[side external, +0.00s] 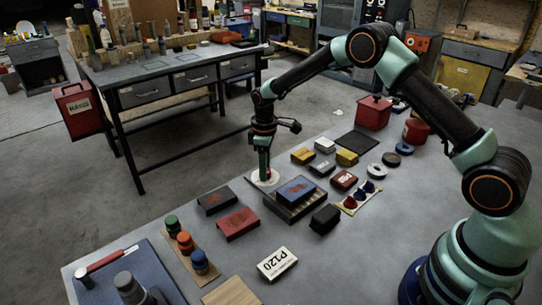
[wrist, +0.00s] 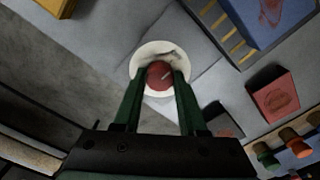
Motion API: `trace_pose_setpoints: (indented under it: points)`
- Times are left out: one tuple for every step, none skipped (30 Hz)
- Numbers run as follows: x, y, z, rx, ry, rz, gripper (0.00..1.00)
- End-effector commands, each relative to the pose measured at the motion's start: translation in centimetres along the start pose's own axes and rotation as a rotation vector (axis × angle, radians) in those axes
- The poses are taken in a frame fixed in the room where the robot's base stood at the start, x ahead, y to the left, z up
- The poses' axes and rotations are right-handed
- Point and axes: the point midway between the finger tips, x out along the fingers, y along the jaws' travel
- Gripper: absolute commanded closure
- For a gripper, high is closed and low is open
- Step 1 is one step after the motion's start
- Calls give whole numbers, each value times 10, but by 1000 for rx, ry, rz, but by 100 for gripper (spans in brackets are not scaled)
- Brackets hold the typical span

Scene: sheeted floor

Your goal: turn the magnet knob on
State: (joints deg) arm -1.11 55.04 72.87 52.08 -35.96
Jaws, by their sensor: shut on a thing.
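The magnet knob is a round red knob (wrist: 158,75) on a white disc-shaped base (wrist: 141,85) in the wrist view. A light pointer mark shows on the knob's top. In the side view the white base (side external: 256,179) lies flat on the grey work surface, and the knob is mostly hidden by the fingers. My gripper (wrist: 160,80) points down over the base with one green finger on each side of the knob, shut on it. It also shows in the side view (side external: 265,175).
A blue box (side external: 297,189) on a slatted block sits close right of the base. A dark box (side external: 216,201) and a red box (side external: 238,223) lie in front. Several small boxes and a red case (side external: 373,112) stand behind right. The surface left of the base looks clear.

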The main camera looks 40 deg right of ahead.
Motion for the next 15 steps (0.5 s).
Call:
trace_pose_setpoints:
  points:
    - [0,0,0,16,0,0,100]
    - [0,0,0,27,0,0,100]
    - [0,0,0,46,0,0,100]
    - [0,0,0,61,0,0,100]
    - [0,0,0,80,0,0,100]
    - [0,0,0,106,0,0,100]
    - [0,0,0,126,0,0,100]
    - [0,0,0,150,0,0,100]
    - [0,0,0,183,0,0,100]
    - [-1,0,0,209,0,0,100]
    - [-1,0,0,235,0,0,100]
    - [-1,0,0,272,0,0,100]
    - [-1,0,0,300,0,0,100]
    - [-1,0,0,329,0,0,100]
    - [-1,0,0,367,0,0,100]
